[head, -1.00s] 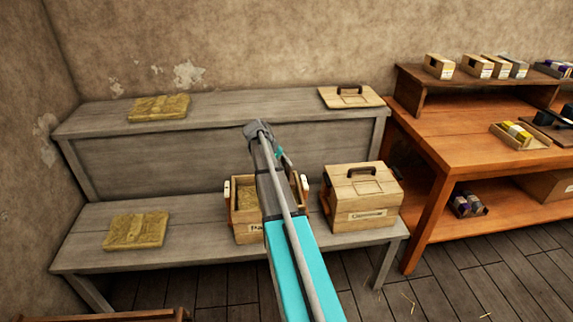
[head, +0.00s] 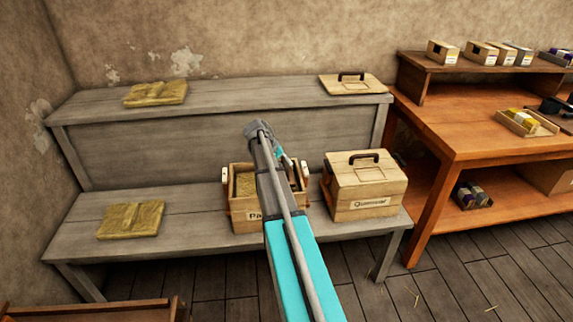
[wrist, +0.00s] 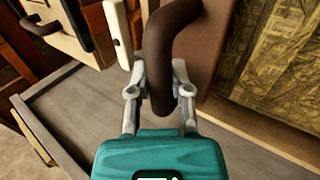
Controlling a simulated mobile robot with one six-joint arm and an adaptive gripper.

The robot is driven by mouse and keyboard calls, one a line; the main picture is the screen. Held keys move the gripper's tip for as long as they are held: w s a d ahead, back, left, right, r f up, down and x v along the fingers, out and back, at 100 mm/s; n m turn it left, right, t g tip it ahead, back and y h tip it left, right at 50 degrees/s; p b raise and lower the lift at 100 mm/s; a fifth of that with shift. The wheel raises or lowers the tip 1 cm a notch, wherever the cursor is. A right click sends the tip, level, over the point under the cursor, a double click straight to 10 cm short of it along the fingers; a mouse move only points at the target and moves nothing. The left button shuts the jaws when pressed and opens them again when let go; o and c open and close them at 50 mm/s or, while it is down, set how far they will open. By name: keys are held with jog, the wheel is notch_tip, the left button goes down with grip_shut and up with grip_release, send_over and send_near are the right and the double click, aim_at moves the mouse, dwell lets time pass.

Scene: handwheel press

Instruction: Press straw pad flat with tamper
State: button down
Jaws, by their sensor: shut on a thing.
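My gripper (wrist: 158,84) is shut on a dark brown curved handle (wrist: 172,32) in the wrist view. In the head view my arm reaches over an open wooden crate (head: 240,207) on the lower bench level, with straw (head: 245,184) inside. One straw pad (head: 130,220) lies at the lower left, another (head: 155,94) on the upper shelf.
A closed wooden box (head: 366,190) with a dark handle stands right of the crate. A wooden lid (head: 352,84) lies on the upper shelf (head: 250,98). An orange-brown table (head: 450,125) with small boxes is at the right. The lower bench between pad and crate is clear.

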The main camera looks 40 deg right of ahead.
jog(key=shift+f+b, duration=0.95)
jog(key=shift+f, duration=0.3)
jog(key=shift+f+b, duration=0.3)
jog(key=shift+f, duration=0.05)
dwell(1.8)
notch_tip(320, 180, up, 10)
jog(key=p, duration=0.9)
jog(key=shift+f+p, duration=0.1)
jog(key=shift+p, duration=0.25)
